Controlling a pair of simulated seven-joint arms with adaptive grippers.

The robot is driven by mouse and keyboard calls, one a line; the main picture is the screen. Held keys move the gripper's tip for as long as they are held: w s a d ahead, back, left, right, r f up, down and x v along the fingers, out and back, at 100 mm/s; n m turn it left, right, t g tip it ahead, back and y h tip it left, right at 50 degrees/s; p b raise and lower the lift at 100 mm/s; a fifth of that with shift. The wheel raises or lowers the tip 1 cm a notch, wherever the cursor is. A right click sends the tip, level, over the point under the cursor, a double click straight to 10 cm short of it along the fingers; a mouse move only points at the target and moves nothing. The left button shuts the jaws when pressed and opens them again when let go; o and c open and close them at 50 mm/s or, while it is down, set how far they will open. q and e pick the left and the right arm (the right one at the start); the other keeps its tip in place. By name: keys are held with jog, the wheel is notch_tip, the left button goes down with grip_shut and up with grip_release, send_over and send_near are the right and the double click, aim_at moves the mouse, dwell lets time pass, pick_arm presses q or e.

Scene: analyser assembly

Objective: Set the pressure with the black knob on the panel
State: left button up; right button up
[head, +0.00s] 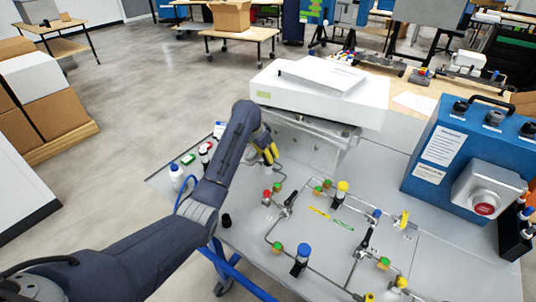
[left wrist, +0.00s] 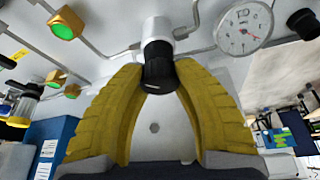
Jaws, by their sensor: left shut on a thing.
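The black knob (left wrist: 158,72) shows in the left wrist view, at the end of a silver cylindrical fitting (left wrist: 157,30). My left gripper (left wrist: 159,76) has its two yellow fingers on either side of the knob, shut on it near the tips. In the head view the left gripper (head: 269,154) is at the back left of the grey panel (head: 330,245), below the white box. The knob cannot be made out there. A round white dial gauge (left wrist: 243,30) with a red needle is to the right of the knob. My right gripper is not in view.
A white box (head: 318,97) stands behind the gripper. Pipes, valves and coloured fittings, including a yellow-capped one (head: 342,190), cover the panel to the right. A blue case (head: 465,150) with a red button (head: 484,209) stands at the right. Small bottles (head: 177,177) stand at the left edge.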

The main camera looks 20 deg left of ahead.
pick_arm(q)
jog(key=shift+a+m+h, duration=0.1)
jog(key=shift+m+h, duration=0.2)
jog(key=shift+m, duration=0.5)
jog(key=shift+m+g+h, duration=0.3)
jog(key=shift+m, duration=0.5)
jog(key=o, duration=1.3)
jog(key=v, duration=1.2)
jog(key=shift+w, duration=0.1)
